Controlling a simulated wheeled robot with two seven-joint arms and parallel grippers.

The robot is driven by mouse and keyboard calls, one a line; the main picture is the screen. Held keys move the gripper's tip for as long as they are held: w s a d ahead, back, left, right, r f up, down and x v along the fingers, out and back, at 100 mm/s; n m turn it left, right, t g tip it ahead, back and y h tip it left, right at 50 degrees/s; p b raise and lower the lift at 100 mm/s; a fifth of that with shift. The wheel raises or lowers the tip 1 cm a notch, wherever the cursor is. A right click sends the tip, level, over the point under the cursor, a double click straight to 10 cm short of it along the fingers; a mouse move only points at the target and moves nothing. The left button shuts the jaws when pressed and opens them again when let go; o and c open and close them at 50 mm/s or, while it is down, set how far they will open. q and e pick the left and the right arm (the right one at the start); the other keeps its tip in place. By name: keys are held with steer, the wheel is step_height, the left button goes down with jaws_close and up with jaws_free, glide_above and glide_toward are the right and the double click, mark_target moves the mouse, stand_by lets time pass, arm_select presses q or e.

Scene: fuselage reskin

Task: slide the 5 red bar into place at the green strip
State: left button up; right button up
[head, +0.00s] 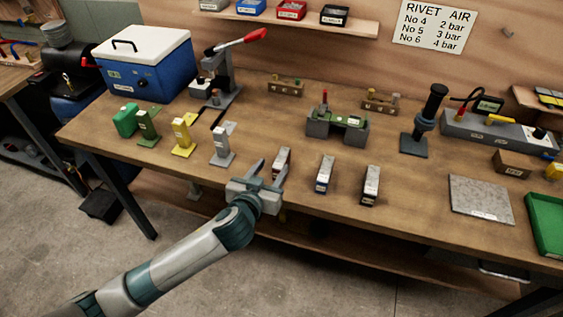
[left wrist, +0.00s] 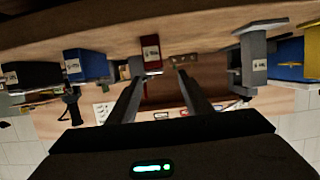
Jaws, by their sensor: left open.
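The red bar (head: 282,157) with a white label stands near the front edge of the table. My left gripper (head: 270,172) is open just in front of it. In the left wrist view, which looks upside down, the red bar (left wrist: 151,55) shows between and beyond the spread fingers (left wrist: 158,80); I cannot tell whether they touch it. A grey fixture (head: 318,129) with a green strip (head: 352,121) on top stands behind and to the right, with a small red upright part on it. My right gripper is not in view.
A blue bar (head: 325,174) and a black bar (head: 371,185) stand to the right of the red one. A grey block (head: 221,147) and a yellow block (head: 182,137) stand left. A lever press (head: 220,80) is behind. Bare table lies between the bars and the fixture.

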mark_target(281, 157)
arm_select(q)
steer(key=shift+w, duration=0.1)
stand_by(0.3)
steer(key=shift+w+d+p, duration=0.35)
steer(key=shift+w+p, duration=0.15)
steer(key=shift+p, duration=0.05)
steer(key=p+x, duration=0.1)
steer(key=x, duration=0.1)
steer(key=shift+w+d+f, duration=0.15)
steer(key=shift+w+d, duration=0.1)
steer(key=shift+d, duration=0.05)
steer(key=shift+w+d+f, duration=0.15)
steer(key=shift+w+f, duration=0.15)
steer(key=shift+w, duration=0.2)
jaws_close()
steer(key=shift+r, duration=0.1)
